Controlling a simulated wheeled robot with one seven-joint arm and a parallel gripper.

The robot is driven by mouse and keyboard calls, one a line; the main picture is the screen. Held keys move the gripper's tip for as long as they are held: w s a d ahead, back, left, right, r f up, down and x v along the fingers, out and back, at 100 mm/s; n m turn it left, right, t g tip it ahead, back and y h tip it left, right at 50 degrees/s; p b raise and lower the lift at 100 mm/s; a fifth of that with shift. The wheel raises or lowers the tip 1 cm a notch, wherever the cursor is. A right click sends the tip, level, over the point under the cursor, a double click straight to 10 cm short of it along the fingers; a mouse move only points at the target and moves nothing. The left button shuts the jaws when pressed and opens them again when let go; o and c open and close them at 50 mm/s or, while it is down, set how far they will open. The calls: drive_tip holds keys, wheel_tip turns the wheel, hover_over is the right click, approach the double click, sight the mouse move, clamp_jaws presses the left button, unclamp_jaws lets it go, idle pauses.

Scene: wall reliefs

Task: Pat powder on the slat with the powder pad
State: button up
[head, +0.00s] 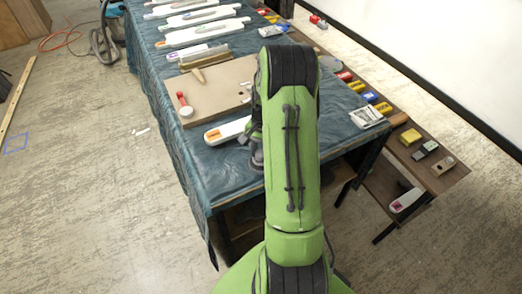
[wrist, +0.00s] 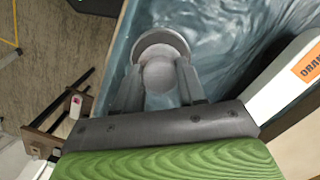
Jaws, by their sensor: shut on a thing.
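My gripper (wrist: 158,82) is shut on the powder pad (wrist: 158,38), a grey disc with a round knob between the two fingers. The pad is over the blue cloth in the wrist view; I cannot tell whether it touches the cloth. A white slat (wrist: 285,82) with an orange label lies to the right of the gripper, apart from the pad. In the head view a white slat with an orange mark (head: 228,130) lies at the near part of the table, left of my gripper (head: 257,158), which my arm partly hides.
The blue-covered table (head: 185,150) holds a beige board (head: 222,88), a red-ended tool (head: 183,105) and several white slats (head: 205,32) farther back. A low brown bench (head: 445,178) with small coloured boxes runs along the right. The floor to the left is mostly clear.

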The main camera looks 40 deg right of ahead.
sight(261, 152)
drive_tip(key=shift+f, duration=0.4)
idle(1.0)
wheel_tip(261, 152, up, 7)
drive_tip(key=p, duration=0.5)
drive_tip(key=shift+r, duration=0.1)
idle(0.8)
